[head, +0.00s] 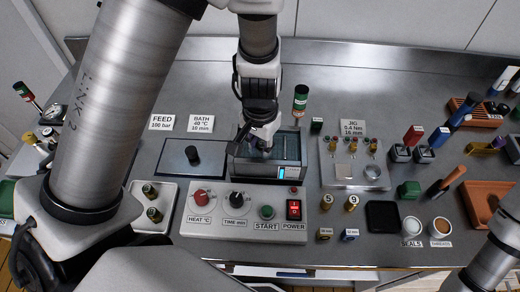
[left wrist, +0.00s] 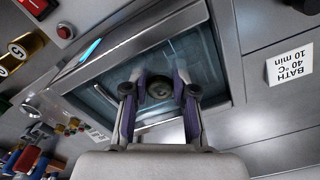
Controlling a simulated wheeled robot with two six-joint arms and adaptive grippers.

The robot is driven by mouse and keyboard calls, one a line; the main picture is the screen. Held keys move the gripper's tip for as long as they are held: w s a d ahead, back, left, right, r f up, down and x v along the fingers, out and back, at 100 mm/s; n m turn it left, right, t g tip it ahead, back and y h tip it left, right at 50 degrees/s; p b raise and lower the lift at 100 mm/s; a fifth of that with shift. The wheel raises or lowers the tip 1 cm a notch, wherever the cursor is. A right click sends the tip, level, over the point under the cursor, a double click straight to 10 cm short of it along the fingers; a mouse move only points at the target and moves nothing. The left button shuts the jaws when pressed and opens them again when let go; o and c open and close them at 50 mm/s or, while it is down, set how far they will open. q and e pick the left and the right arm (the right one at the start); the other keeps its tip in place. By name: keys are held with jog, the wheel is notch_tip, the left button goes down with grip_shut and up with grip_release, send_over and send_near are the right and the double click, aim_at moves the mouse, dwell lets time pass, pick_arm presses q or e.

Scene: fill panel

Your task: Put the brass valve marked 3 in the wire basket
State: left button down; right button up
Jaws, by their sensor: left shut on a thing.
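My left gripper (head: 262,146) points down into the open mouth of the steel bath (head: 290,148). In the left wrist view the fingers (left wrist: 160,92) are closed around the sides of a round, dark brassy part (left wrist: 160,88), seen end-on, which looks like a brass valve. Its number cannot be read. The bath rim (left wrist: 222,62) surrounds it in that view. Two brass valves, marked 5 (head: 325,202) and 9 (head: 351,202), stand right of the control panel. My right gripper is not in view.
A black lid with a knob (head: 192,155) lies left of the bath. The control panel (head: 245,211) is in front. A white tray (head: 152,220) holds two green-topped brass parts. The jig plate (head: 353,163) is to the right.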

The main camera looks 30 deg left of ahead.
pick_arm(q)
jog(key=shift+d+f, duration=0.1)
jog(key=shift+f, duration=0.6)
jog(key=shift+a, duration=0.25)
jog(key=shift+f, duration=0.2)
jog(key=c, duration=1.2)
grip_release()
jog(key=shift+d+r, duration=0.1)
